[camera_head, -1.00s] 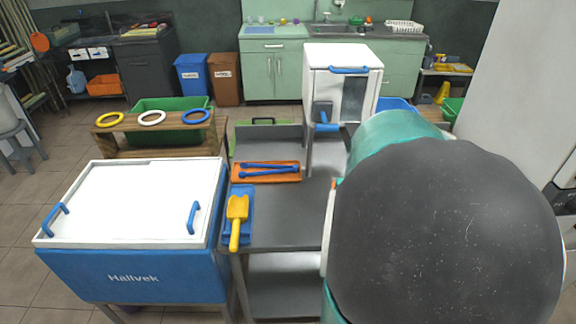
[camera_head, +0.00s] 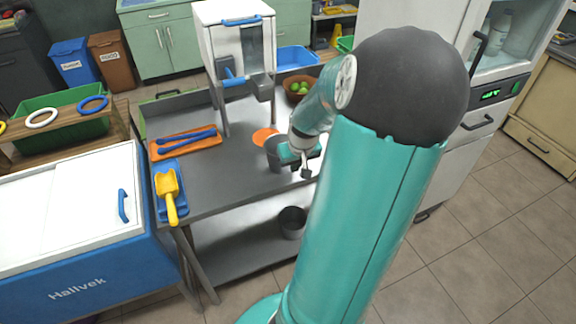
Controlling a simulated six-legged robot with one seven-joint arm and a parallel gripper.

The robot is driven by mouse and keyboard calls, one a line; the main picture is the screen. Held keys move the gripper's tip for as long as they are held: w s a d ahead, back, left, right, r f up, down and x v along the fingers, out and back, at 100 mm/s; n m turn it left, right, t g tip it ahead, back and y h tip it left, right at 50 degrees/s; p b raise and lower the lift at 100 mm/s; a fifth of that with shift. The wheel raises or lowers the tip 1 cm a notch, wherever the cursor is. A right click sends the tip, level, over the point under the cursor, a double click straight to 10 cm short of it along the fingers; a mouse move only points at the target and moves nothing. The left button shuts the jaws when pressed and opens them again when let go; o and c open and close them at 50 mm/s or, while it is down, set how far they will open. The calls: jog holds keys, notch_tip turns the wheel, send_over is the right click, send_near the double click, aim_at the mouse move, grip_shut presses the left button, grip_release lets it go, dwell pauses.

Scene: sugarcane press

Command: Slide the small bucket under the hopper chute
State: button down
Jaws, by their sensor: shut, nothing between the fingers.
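The hopper is a white box (camera_head: 228,48) on grey legs at the back of the grey table, with a blue lever and a grey chute (camera_head: 263,86) on its right front. A small grey bucket (camera_head: 274,153) stands on the table below and in front of the chute, partly hidden by my gripper. My gripper (camera_head: 305,172) is shut and empty, just right of the bucket; I cannot tell whether they touch. An orange disc (camera_head: 264,136) lies behind the bucket.
A dark round container (camera_head: 292,221) stands on the lower shelf. A bowl of green fruit (camera_head: 297,90) is at the back right. An orange tray with blue tongs (camera_head: 186,142) and a yellow scoop (camera_head: 170,192) on a blue tray are left. Bare tabletop (camera_head: 222,170) lies between.

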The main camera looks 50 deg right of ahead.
jog(key=w+f, duration=0.1)
jog(key=w+d+f, duration=0.1)
jog(key=f, duration=0.1)
jog(key=w+d+f, duration=0.1)
jog(key=w+f, duration=0.1)
jog(key=shift+d+f, duration=0.2)
jog(key=shift+w+d, duration=0.3)
